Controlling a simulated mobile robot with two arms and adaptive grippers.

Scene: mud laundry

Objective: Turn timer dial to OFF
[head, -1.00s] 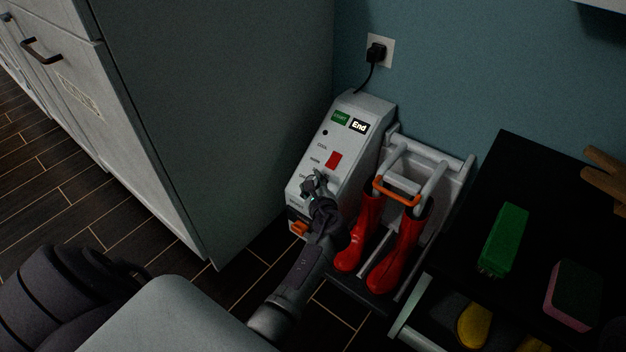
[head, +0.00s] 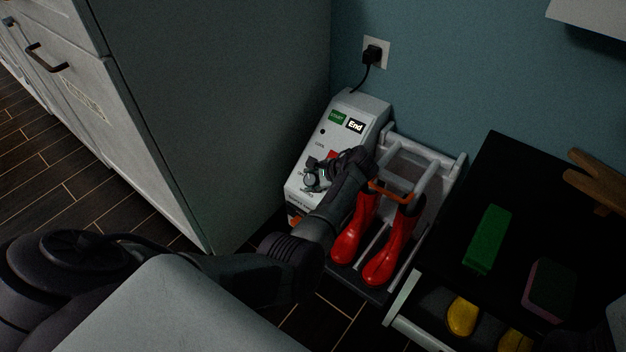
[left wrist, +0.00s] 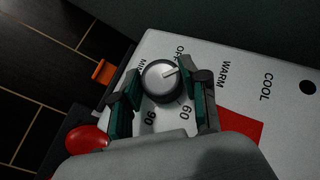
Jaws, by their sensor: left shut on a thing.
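The timer dial (left wrist: 160,84) is a pale round knob with a dark rim on the sloped white panel (left wrist: 225,75) of the boot dryer. In the left wrist view its pale pointer line aims to the right and slightly up, near the OFF marking. The markings MIN, 60 and 90 stand around it. My left gripper (left wrist: 164,97) has one finger on each side of the dial and is shut on it. In the head view the gripper (head: 317,174) is at the lower panel, and my wrist hides part of the red patch. My right gripper is not in view.
Red boots (head: 383,250) stand on the dryer rack (head: 430,160), right of my forearm. A white cabinet (head: 215,110) stands on the left. A black-topped unit (head: 500,160) on the right holds a green block (head: 487,238). A plugged outlet (head: 375,52) is on the wall.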

